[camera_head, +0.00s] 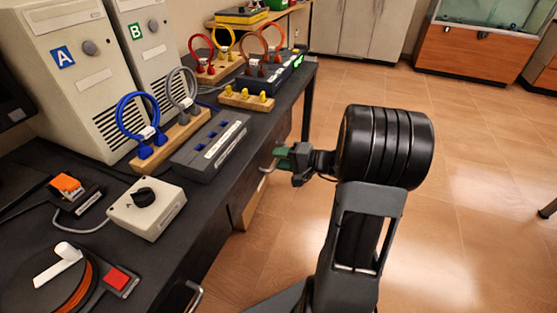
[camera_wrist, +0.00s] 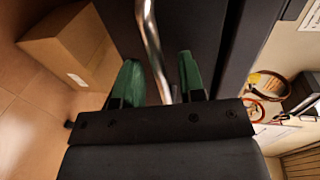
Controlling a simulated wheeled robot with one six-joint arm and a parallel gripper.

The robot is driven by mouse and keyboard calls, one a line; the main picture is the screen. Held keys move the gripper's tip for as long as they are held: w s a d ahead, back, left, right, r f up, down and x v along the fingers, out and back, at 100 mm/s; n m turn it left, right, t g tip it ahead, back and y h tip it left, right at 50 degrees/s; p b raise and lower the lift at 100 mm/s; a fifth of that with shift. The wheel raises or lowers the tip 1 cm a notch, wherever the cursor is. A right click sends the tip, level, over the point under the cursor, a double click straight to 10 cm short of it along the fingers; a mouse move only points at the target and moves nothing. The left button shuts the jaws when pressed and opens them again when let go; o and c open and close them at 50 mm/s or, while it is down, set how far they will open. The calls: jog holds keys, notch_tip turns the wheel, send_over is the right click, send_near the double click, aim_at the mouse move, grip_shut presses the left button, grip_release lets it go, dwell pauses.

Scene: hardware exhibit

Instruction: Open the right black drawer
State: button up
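The right black drawer's front (camera_wrist: 195,30) shows as a dark panel in the wrist view. Its curved metal handle (camera_wrist: 151,35) runs down the picture between my two green fingertips. My gripper (camera_wrist: 160,78) is open around the handle bar, with a gap visible on both sides of it. In the head view my gripper (camera_head: 283,157) is at the bench's right edge, and a bit of the handle (camera_head: 266,166) shows beside the fingertips. The drawer front is mostly hidden under the benchtop there, and I cannot tell how far it stands out.
Another metal handle (camera_head: 194,296) is on the bench's near front. A brown box (camera_head: 246,205) stands below the bench; it also shows in the wrist view (camera_wrist: 70,45). The black benchtop (camera_head: 215,208) holds cables, a switch box (camera_head: 147,208) and computers. The tiled floor at right is free.

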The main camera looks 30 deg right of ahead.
jog(key=shift+w+a+f, duration=0.1)
jog(key=shift+w+a, duration=0.25)
jog(key=shift+w, duration=0.05)
jog(key=shift+c, duration=0.2)
grip_shut()
